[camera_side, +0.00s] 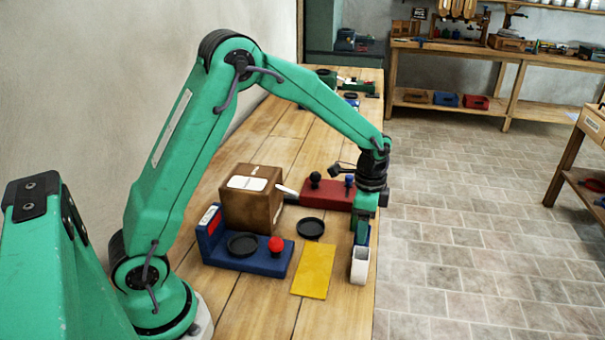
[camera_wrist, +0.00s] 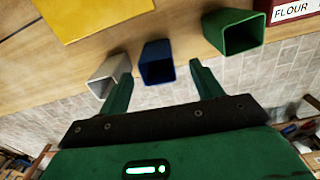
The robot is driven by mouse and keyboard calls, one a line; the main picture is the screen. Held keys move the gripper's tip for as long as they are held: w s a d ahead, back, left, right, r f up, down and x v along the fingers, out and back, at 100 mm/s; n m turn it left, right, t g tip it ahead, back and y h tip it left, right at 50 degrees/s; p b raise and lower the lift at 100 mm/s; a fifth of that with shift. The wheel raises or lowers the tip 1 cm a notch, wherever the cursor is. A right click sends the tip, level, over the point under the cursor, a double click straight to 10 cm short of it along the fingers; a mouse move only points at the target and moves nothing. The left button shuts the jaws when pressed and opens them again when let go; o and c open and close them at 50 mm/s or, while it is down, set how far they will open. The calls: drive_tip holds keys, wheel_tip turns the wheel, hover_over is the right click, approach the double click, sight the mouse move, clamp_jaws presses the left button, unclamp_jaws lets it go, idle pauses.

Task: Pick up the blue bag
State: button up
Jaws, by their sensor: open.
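The blue bag (camera_wrist: 157,64) is a small open-topped box shape. In the wrist view it stands ahead of my gripper (camera_wrist: 160,78), roughly in line with the gap between the fingers. The fingers are apart and hold nothing. In the side view my gripper (camera_side: 362,225) points down near the bench's right edge, and mostly hides the blue bag; only a little blue shows behind the white bag (camera_side: 360,266). I cannot tell whether a finger touches the blue bag.
The white bag (camera_wrist: 110,75) stands close left of the blue one; a green bag (camera_wrist: 236,32) stands to its right. A yellow sheet (camera_side: 313,272), a black dish (camera_side: 311,228), a blue fixture with red knob (camera_side: 248,262) and a brown box (camera_side: 250,205) lie left. The bench edge is close.

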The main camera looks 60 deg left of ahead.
drive_tip(key=shift+f, duration=0.45)
drive_tip(key=shift+f, duration=0.1)
drive_tip(key=shift+s+d+f, duration=0.1)
drive_tip(key=shift+f, duration=2.4)
drive_tip(key=c, duration=1.1)
drive_tip(key=shift+r, duration=0.1)
drive_tip(key=shift+r, duration=4.95)
